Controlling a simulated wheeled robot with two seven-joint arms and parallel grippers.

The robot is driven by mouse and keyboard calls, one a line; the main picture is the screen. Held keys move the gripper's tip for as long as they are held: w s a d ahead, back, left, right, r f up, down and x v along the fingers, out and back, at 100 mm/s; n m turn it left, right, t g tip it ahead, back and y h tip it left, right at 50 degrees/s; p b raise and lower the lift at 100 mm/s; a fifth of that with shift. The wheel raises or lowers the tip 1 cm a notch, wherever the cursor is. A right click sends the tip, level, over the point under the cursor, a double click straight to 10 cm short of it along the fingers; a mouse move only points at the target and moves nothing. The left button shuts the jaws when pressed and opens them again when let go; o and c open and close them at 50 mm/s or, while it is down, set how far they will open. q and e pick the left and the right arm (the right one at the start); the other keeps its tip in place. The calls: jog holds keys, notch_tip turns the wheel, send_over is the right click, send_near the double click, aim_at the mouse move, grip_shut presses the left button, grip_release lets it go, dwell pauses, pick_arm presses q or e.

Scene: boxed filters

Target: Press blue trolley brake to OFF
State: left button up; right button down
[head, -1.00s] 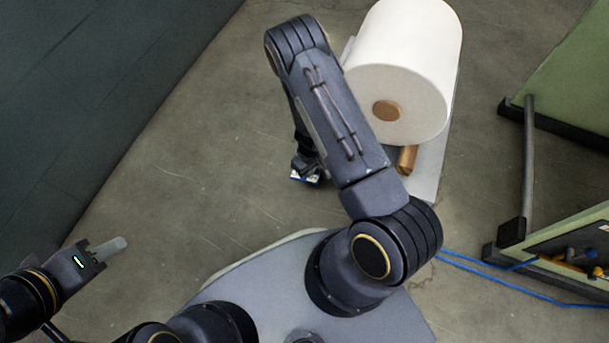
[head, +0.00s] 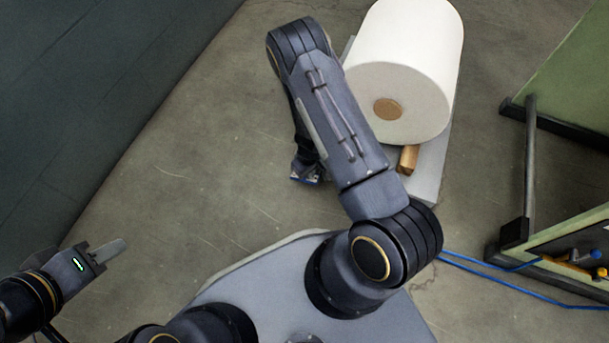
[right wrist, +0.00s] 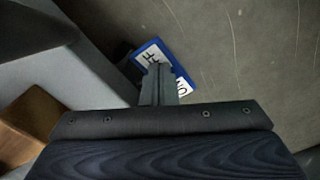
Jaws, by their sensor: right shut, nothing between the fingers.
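The blue trolley brake (right wrist: 172,58) shows in the right wrist view as a blue plate with white lettered patches; the lettering is only partly readable. In the head view a small blue part of it (head: 312,180) shows at the trolley's left side, mostly hidden by my right arm. My right gripper (right wrist: 157,70) is shut and empty. Its fingertips overlap the middle of the blue plate in the picture; I cannot tell whether they touch it. My left gripper (head: 112,251) is at the lower left, far from the trolley; whether its fingers are apart is unclear.
The grey trolley (head: 431,172) bears a large white roll (head: 405,60) and a brown wooden block (head: 408,158). A green-sided bench (head: 575,75) with a dark frame stands at right. A blue cable (head: 500,284) lies on the floor. Floor to the left is open up to a dark wall.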

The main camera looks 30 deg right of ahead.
jog(key=shift+f+b, duration=0.35)
jog(key=shift+f, duration=0.05)
jog(key=shift+r, duration=0.1)
jog(key=shift+r+p, duration=2.8)
jog(key=shift+r, duration=0.7)
